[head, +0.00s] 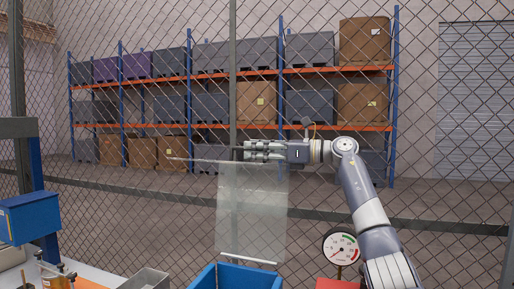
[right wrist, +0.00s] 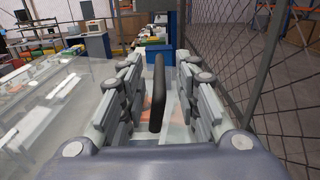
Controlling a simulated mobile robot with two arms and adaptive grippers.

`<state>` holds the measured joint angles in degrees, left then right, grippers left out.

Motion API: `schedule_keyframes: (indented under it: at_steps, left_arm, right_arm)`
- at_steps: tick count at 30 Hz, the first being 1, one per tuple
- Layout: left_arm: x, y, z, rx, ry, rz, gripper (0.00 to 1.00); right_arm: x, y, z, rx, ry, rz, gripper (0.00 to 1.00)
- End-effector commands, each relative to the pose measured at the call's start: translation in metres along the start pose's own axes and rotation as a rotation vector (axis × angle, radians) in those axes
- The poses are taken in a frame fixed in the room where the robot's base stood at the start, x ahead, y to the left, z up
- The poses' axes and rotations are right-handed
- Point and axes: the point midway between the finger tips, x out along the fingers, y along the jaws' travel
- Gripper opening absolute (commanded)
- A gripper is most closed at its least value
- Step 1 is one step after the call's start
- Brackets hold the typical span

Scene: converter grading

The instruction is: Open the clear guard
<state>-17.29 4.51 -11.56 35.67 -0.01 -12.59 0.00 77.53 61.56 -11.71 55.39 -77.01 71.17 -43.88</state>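The clear guard (head: 252,210) is a see-through panel in the middle of the head view, with a pale bar along its lower edge. In the right wrist view a clear sheet, seemingly the guard, spreads at the left (right wrist: 50,105). My right gripper (head: 250,151) is at the guard's upper edge, pointing left. In the right wrist view a dark upright handle (right wrist: 157,88) stands between the fingers of this gripper (right wrist: 155,85). The fingers are open, with gaps on both sides of the handle. My left gripper is not in view.
A blue bin (head: 236,277) stands below the guard, with a grey bin (head: 146,279) to its left. A dial gauge (head: 341,248) is at the right, near my right arm. A blue box (head: 30,217) is at the left. Wire mesh fence (head: 440,200) stands behind the work area.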

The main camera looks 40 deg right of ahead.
Motion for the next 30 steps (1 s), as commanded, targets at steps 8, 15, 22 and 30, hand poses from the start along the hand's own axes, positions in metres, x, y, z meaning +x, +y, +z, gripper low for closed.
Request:
schedule_keyframes:
  at_steps: [8, 15, 22, 30]
  left_arm:
    - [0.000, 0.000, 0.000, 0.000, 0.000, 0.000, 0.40]
    - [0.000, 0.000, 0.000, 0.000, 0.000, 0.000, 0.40]
    - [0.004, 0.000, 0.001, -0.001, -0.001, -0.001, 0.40]
    - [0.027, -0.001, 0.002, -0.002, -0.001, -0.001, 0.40]
  right_arm:
    - [0.001, 0.000, -0.001, 0.001, 0.000, 0.000, 0.21]
    - [0.000, -0.001, 0.000, 0.000, -0.001, -0.002, 0.00]
    - [0.000, 0.002, -0.001, -0.003, -0.002, -0.002, 0.00]
    - [-0.001, 0.034, -0.005, -0.016, -0.001, -0.003, 0.00]
